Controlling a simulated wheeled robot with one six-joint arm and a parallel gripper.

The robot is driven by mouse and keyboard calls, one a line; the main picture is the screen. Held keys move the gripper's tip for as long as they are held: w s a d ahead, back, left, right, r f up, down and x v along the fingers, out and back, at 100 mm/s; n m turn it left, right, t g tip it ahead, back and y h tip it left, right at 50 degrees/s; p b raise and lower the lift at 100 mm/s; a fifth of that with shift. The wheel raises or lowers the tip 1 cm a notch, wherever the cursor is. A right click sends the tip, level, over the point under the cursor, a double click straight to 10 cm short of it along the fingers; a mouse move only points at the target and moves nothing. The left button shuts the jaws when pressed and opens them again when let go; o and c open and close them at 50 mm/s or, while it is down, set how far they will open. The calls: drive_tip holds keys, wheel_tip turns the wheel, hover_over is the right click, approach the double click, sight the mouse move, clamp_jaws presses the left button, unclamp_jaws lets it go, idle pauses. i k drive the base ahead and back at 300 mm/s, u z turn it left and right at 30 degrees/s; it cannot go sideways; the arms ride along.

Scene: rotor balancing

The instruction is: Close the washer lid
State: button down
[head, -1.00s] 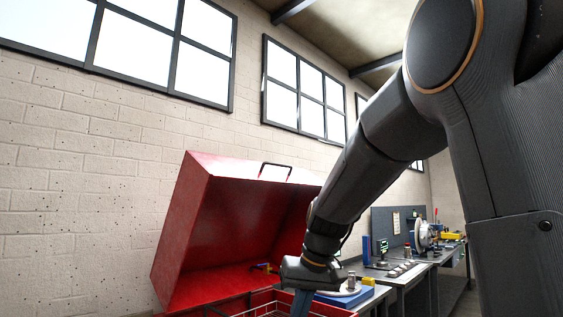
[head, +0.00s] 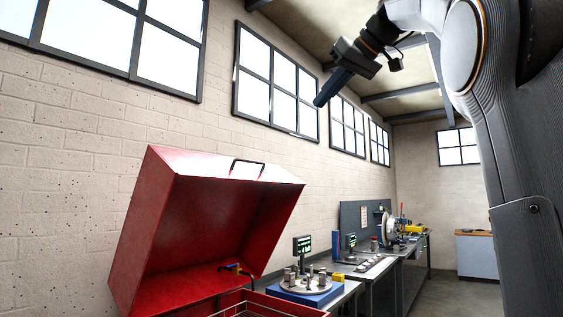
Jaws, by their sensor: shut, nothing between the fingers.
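The red washer lid (head: 152,225) stands open, tilted back toward the brick wall, at the left of the head view. A black handle (head: 247,163) is on its upper edge. The red washer tub (head: 290,306) shows below it at the bottom edge, with a wire basket (head: 235,310) partly in view inside; most of the tub is cut off. My gripper (head: 322,101) is shut and empty, raised high in front of the windows, above and to the right of the lid and well apart from it.
A bench right of the washer carries a blue base with a round plate and metal parts (head: 305,284) and a small display (head: 302,246). More benches (head: 372,272) run back along the wall. Floor (head: 462,295) is clear at the right.

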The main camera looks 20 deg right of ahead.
sight(190, 215)
drive_tip(key=z, duration=0.55)
drive_tip(key=i, duration=1.2)
drive_tip(key=u, duration=0.6)
drive_tip(key=i, duration=0.35)
drive_tip(key=u, duration=0.45)
